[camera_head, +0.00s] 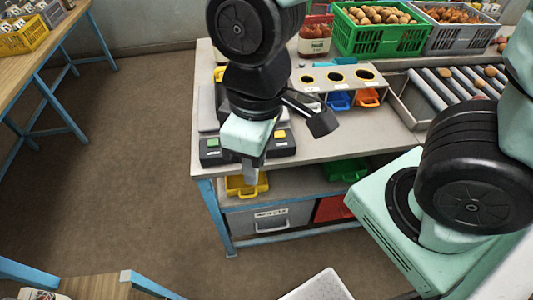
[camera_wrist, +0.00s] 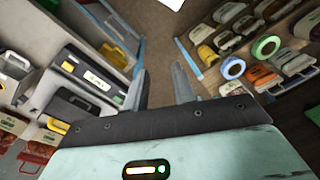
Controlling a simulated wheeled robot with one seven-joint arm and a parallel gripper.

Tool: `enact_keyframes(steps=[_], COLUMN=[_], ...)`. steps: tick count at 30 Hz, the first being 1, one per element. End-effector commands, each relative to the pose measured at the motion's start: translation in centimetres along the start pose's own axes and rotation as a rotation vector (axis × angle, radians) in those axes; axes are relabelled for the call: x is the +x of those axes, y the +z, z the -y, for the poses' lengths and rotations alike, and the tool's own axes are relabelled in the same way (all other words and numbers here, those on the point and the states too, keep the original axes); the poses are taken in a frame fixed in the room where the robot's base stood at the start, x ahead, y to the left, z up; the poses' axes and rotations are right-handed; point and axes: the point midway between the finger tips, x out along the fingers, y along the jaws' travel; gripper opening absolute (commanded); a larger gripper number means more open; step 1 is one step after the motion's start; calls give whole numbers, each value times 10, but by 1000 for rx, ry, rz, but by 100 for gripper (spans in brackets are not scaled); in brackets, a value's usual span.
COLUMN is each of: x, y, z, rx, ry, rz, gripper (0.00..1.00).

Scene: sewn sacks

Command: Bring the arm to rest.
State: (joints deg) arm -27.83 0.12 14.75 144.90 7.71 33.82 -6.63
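My gripper (camera_head: 251,171) hangs from my bent arm in front of the near left edge of the workbench (camera_head: 360,145), pointing down. It is beside the black scale base and above the floor side of the bench. In the wrist view my gripper (camera_wrist: 161,78) shows two grey fingers standing apart with nothing between them. My arm hides part of the scale and the bench top behind it.
The bench carries a black scale (camera_head: 217,153), a green crate of potatoes (camera_head: 375,42), a grey crate (camera_head: 448,40) and a roller conveyor (camera_head: 455,82). A yellow bin (camera_head: 246,186) sits on the lower shelf. A wooden table (camera_head: 28,68) stands left; floor between is clear.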

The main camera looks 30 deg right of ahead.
Motion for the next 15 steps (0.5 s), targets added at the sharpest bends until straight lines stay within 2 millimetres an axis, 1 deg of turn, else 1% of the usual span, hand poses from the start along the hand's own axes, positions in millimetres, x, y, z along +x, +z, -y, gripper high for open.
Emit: enact_keyframes(steps=[1,4,8,15], x=[-8,-16,-20,-20], y=[6,15,20,19], z=[2,5,7,7], rx=[25,61,79,78], ry=[10,25,33,32], rz=[-10,-15,-15,-15], gripper=[26,26,26,26])
